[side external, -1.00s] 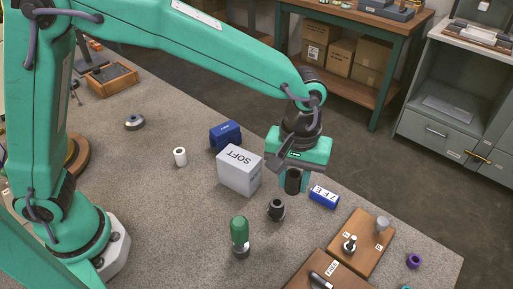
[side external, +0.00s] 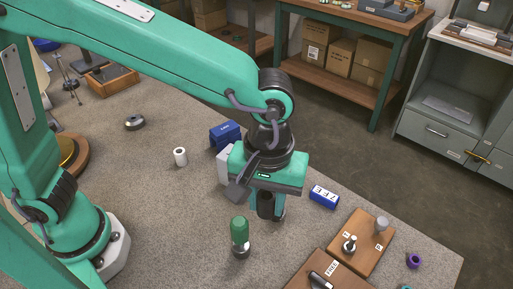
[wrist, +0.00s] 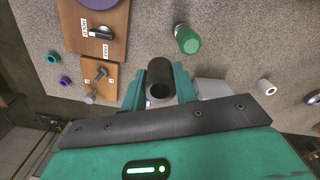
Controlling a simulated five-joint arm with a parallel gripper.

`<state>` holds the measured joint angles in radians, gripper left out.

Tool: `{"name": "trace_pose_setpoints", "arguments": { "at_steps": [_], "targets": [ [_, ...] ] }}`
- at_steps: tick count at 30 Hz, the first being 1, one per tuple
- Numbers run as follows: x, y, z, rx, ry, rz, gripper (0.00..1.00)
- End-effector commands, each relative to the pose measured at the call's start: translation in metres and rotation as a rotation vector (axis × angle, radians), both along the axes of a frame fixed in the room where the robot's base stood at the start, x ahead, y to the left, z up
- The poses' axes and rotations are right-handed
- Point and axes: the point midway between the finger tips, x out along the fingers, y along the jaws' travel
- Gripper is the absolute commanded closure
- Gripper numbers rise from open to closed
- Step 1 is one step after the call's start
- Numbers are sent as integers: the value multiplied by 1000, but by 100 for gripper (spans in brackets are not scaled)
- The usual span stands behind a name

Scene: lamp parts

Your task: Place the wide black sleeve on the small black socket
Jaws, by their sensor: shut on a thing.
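The wide black sleeve (side external: 265,205) is a dark hollow tube held upright between the teal fingers of my gripper (side external: 267,203). In the wrist view the sleeve (wrist: 160,78) sits between the fingertips with its open end facing the camera. My gripper is shut on it, above the grey table. The small black socket stood on the table in the earlier side view. It is now mostly or wholly hidden behind the sleeve and fingers, and I cannot see it in the wrist view. I cannot tell how the sleeve lines up with it.
A green-topped part (side external: 240,233) stands close in front of my gripper. A light box (side external: 224,167) and blue block (side external: 225,134) are behind left. A blue labelled block (side external: 324,197) and wooden board (side external: 361,243) lie right. A white cylinder (side external: 180,157) stands left on open table.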

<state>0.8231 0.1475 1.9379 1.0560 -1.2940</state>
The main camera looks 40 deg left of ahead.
Motion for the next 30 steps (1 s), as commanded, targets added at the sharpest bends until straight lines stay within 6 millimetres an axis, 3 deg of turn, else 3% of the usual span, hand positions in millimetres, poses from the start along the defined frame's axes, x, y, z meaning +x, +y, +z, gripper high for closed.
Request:
{"name": "trace_pose_setpoints", "arguments": {
  "at_steps": [18,30],
  "targets": [
    [84,40,-56,0,1,2,93],
    [96,45,-65,0,0,-1,93]
  ]
}}
